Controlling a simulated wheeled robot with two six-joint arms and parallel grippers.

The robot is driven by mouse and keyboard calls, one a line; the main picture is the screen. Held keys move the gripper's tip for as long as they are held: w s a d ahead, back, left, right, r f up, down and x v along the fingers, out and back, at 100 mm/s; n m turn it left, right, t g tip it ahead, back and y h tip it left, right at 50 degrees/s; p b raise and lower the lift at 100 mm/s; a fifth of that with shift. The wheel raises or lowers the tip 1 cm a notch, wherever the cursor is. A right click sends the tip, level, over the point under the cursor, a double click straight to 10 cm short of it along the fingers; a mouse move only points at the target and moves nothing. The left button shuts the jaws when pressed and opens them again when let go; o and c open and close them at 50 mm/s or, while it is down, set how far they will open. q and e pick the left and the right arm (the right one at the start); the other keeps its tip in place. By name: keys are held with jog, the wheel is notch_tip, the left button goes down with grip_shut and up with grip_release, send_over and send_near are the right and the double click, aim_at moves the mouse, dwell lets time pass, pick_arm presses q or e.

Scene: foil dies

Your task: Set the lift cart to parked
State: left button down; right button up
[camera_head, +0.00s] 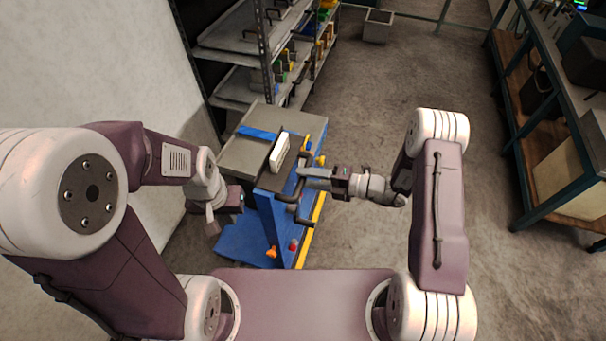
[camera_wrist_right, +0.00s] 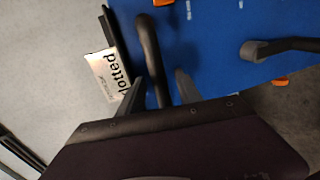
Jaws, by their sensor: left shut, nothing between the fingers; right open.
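The lift cart (camera_head: 240,240) has a blue body, a grey top, a yellow edge strip and black handles. A black handle bar (camera_wrist_right: 150,50) of the cart shows in the right wrist view. My right gripper (camera_head: 304,176) is open at the cart's near right side. In the wrist view its two fingers (camera_wrist_right: 160,90) lie on either side of the bar, not visibly closed on it. My left gripper (camera_head: 212,224) is shut and empty, left of the cart. An orange knob (camera_head: 271,252) and a red knob (camera_head: 293,245) sit low on the cart's near side.
A white block (camera_head: 279,153) and a blue strip (camera_head: 258,133) are on the cart top. Shelving (camera_head: 235,58) stands behind the cart, a workbench (camera_head: 545,100) at right. Floor between is clear.

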jog(key=shift+w+a+f, duration=0.1)
jog(key=shift+w+a, duration=0.1)
jog(key=shift+a, duration=0.5)
grip_shut()
jog(key=shift+f, duration=0.1)
dwell(0.8)
